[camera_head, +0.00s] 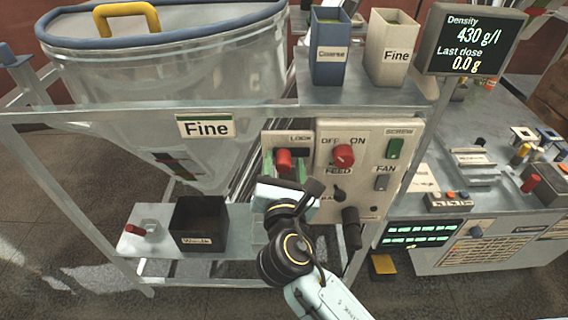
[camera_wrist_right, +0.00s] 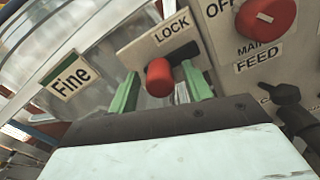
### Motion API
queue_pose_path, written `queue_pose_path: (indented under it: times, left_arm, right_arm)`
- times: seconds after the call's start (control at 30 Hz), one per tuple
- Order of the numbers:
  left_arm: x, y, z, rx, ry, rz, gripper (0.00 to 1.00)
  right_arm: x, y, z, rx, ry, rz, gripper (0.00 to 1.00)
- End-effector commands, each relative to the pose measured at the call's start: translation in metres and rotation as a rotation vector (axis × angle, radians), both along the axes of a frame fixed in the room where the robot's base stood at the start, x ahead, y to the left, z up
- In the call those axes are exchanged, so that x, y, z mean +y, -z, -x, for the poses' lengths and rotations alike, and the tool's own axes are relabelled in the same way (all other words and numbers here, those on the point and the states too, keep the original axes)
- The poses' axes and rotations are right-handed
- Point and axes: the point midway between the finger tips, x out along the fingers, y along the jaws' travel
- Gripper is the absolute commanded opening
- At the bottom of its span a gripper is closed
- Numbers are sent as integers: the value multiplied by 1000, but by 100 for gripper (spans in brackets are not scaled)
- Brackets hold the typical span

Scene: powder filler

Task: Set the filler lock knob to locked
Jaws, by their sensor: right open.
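The red lock knob (camera_head: 284,160) sits on a small panel labelled LOCK (camera_head: 300,138), left of the main control panel. In the right wrist view the knob (camera_wrist_right: 159,77) sticks out from the panel, below the LOCK label. My right gripper (camera_head: 284,168) is in front of the lock panel. Its two green fingers stand one on each side of the knob, and in the right wrist view (camera_wrist_right: 160,92) there are gaps between them and the knob. The gripper is open. My left gripper is not in view.
The control panel (camera_head: 365,195) beside the lock carries the red main feed knob (camera_head: 343,156), a black knob (camera_head: 339,194) and the green screw switch (camera_head: 395,148). A black waste bin (camera_head: 199,222) stands at lower left. The hopper (camera_head: 180,75) is behind.

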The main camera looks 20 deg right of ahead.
Motion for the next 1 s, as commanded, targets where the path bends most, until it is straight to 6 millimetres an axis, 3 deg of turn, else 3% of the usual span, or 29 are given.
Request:
queue_pose_path:
  times: [0.37, 0.73, 1.0]
  left_arm:
    - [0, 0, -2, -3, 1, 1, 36]
    - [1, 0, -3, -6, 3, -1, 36]
    - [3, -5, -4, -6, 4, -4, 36]
  right_arm:
    - [-2, 0, -5, -1, 0, 0, 48]
    - [-2, 0, -5, 0, 0, 0, 0]
    - [-1, -1, -5, 0, -10, 2, 0]
